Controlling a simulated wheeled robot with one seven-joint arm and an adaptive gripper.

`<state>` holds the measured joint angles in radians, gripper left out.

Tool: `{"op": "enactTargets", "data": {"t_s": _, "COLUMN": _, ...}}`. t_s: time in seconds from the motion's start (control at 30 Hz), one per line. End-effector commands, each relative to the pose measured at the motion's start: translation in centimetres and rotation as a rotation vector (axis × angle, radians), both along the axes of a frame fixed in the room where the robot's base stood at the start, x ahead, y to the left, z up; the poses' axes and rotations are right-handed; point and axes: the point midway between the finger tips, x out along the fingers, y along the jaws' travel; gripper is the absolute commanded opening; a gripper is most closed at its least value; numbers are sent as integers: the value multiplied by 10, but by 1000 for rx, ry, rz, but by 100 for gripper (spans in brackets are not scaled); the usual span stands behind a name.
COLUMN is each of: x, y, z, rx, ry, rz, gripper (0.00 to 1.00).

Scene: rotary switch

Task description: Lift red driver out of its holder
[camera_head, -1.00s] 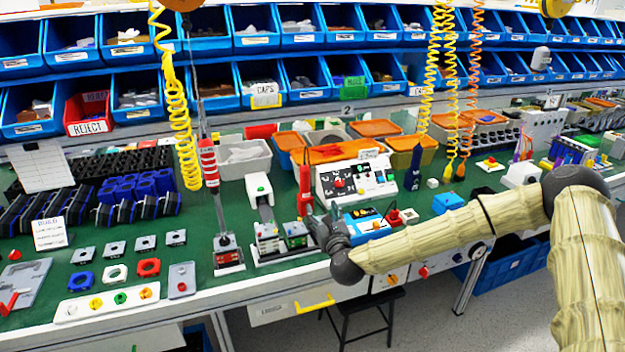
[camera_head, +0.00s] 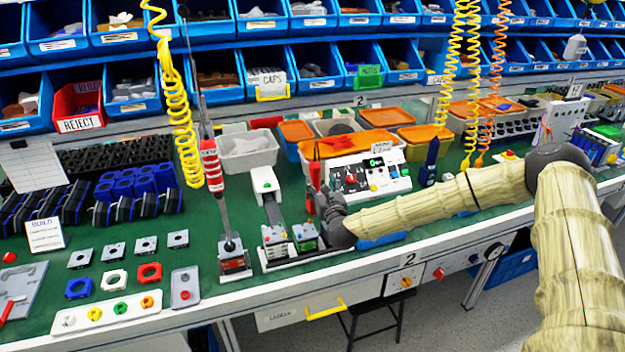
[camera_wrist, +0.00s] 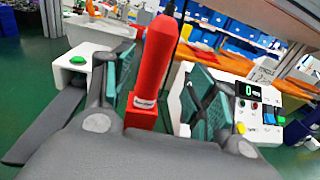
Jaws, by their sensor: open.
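The red driver (camera_head: 315,172) stands upright in front of the white control box in the head view, its lower part hidden by my gripper. It also shows large in the wrist view (camera_wrist: 155,72), a little tilted, with a small white label near its lower end. My gripper (camera_head: 318,203) is at the driver. In the wrist view, the teal-padded fingers of my gripper (camera_wrist: 166,92) are apart, one on each side of the driver. I cannot tell whether either pad touches it.
The white control box (camera_head: 372,177) is close behind and to the right. A small station with a green block (camera_head: 305,235) lies just left of and below my gripper. A red-and-white driver (camera_head: 210,163) hangs further left. Orange-lidded bins (camera_head: 365,142) stand behind.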

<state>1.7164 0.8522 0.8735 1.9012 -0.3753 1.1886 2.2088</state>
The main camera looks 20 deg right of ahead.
Motion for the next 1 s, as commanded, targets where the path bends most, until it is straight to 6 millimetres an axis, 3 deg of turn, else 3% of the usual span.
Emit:
{"op": "enactTargets", "data": {"t_s": 0.17, "x": 10, "y": 1, "z": 1, "rx": -2, "ry": -1, "rz": 1, "gripper": 57}}
{"op": "enactTargets", "data": {"t_s": 0.5, "x": 50, "y": 4, "z": -5, "rx": -1, "ry": -1, "rz": 3, "gripper": 57}}
{"op": "enactTargets", "data": {"t_s": 0.83, "x": 56, "y": 5, "z": -7, "rx": 0, "ry": -1, "rz": 5, "gripper": 57}}
{"op": "enactTargets", "data": {"t_s": 0.87, "x": 56, "y": 5, "z": -7, "rx": 0, "ry": -1, "rz": 5, "gripper": 55}}
{"op": "enactTargets", "data": {"t_s": 1.0, "x": 56, "y": 5, "z": -7, "rx": 0, "ry": -1, "rz": 5, "gripper": 30}}
